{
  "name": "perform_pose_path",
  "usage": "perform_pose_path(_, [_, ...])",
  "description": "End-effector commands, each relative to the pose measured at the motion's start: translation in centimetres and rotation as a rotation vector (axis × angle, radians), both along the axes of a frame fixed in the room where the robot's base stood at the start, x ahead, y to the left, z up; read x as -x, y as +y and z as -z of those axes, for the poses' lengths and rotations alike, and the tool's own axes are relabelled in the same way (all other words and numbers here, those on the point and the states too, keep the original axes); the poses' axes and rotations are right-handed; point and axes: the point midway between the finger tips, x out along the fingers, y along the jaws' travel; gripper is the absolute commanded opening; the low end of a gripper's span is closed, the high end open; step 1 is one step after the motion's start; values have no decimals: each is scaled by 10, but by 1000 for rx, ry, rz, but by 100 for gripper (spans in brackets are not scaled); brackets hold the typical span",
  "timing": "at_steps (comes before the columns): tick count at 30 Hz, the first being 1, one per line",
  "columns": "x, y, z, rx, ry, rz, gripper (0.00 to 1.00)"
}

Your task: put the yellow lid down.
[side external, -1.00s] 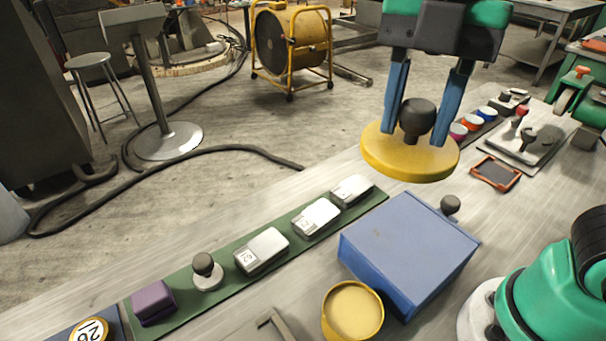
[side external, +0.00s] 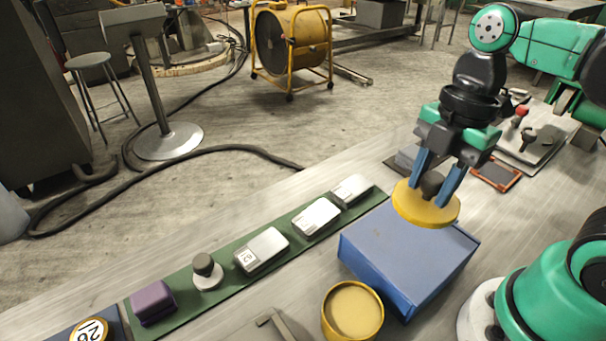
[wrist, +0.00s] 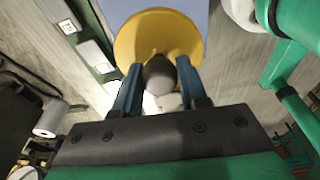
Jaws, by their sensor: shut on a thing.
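The yellow lid (side external: 418,208) is a round disc with a dark knob on top. My gripper (side external: 436,190) is shut on the lid's knob, with a blue finger on each side. The lid is tilted a little and appears just above or at the far part of the blue box (side external: 405,250); I cannot tell if it touches. In the wrist view the lid (wrist: 158,35) lies beyond the fingers (wrist: 157,90), in front of the blue box top (wrist: 190,8). A yellow round container (side external: 353,310) stands in front of the box.
A green strip (side external: 220,275) left of the box carries several white blocks, a knobbed weight (side external: 207,270) and a purple block (side external: 152,302). An orange-framed tray (side external: 496,172) and a grey plate (side external: 540,140) lie behind right. Bare bench shows right of the box.

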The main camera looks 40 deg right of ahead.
Motion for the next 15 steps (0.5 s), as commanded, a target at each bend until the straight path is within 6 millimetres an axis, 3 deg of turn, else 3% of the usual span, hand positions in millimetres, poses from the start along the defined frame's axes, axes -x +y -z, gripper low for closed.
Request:
perform_pose_path(3, [0,0,19,0,0,-1,0])
perform_pose_path(15, [-1,0,51,0,0,-1,0])
